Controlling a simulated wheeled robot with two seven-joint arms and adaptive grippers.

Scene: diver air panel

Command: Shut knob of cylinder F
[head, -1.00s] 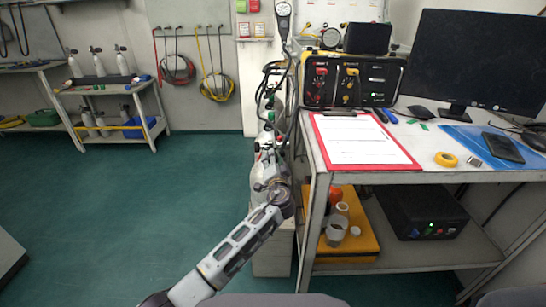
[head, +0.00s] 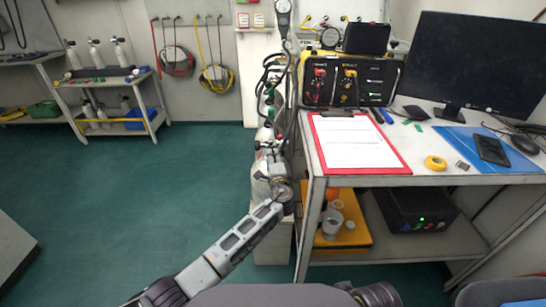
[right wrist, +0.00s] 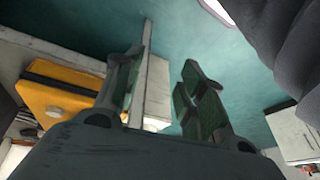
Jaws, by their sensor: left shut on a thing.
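A row of grey-white cylinders with green and dark valve knobs (head: 266,122) stands along the left side of the workbench in the head view. No letters can be read, so I cannot tell which one is F. My left arm reaches up from the bottom to the nearest cylinder (head: 260,188). My left gripper (head: 272,156) is at that cylinder's top, shut on what looks like its knob; wrist and fingers hide most of the contact. My right gripper (right wrist: 163,92) shows in the right wrist view, its two green-padded fingers apart with nothing held between them.
The workbench (head: 420,180) is close on the right, carrying a red clipboard (head: 408,171), the air panel case (head: 318,97) and a monitor (head: 475,60). Hoses hang above the cylinders. A yellow case (head: 358,240) sits on the lower shelf. Green floor (head: 150,190) is open on the left.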

